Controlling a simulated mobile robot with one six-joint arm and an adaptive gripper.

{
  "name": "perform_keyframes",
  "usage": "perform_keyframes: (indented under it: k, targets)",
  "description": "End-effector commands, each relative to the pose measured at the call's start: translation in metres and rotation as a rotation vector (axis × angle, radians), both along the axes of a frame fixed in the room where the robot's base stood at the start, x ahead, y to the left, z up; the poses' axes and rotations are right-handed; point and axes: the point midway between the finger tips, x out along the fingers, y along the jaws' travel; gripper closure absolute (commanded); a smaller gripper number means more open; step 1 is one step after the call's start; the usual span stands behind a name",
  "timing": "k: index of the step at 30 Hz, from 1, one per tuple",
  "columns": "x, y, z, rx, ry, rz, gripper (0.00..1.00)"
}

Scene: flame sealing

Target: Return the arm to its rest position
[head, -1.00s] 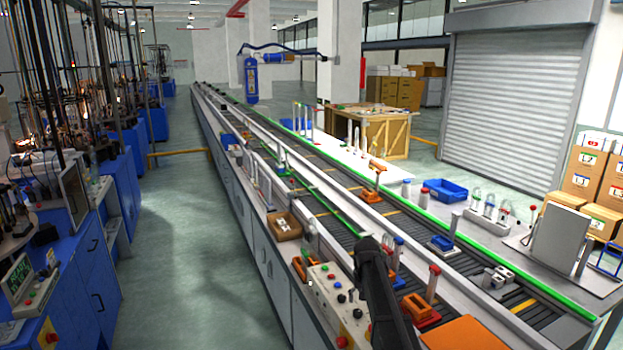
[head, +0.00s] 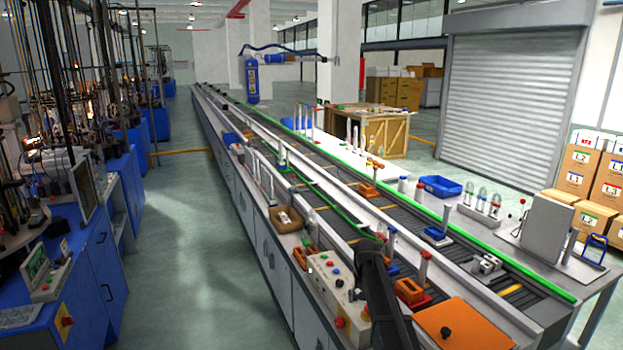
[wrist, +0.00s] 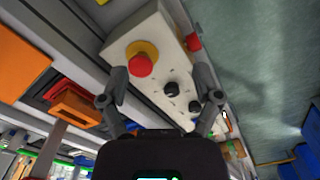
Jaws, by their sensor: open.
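My gripper (wrist: 161,88) shows in the wrist view with its two grey fingers spread apart and nothing between them. Behind the fingers is a pale control box (wrist: 150,35) with a red button on a yellow base, black knobs and several other buttons. The gap between the fingers and the box cannot be judged well. In the head view my dark arm (head: 374,285) rises at the bottom centre, just right of the same control box (head: 335,290). My fingertips cannot be made out in the head view.
A long conveyor line (head: 330,205) runs into the distance, with orange and blue holders on it. An orange plate (head: 480,325) lies right of my arm. A blue tray (head: 440,187) stands on the right-hand bench. The floor aisle (head: 190,230) on the left is clear.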

Motion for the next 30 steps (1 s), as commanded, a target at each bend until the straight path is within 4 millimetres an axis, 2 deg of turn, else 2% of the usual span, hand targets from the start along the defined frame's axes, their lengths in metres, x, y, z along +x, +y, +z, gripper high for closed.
perform_keyframes:
  k: [5, 17, 26, 30]
  targets:
    - [0.0, 0.0, 0.0, 0.0, 0.0, 0.0, 0.18]
    - [-0.043, -0.003, -0.01, 0.0, 0.0, 0.017, 0.18]
    - [-0.103, -0.004, -0.024, 0.0, 0.0, 0.042, 0.18]
    - [-0.153, -0.006, -0.035, 0.0, 0.0, 0.062, 0.18]
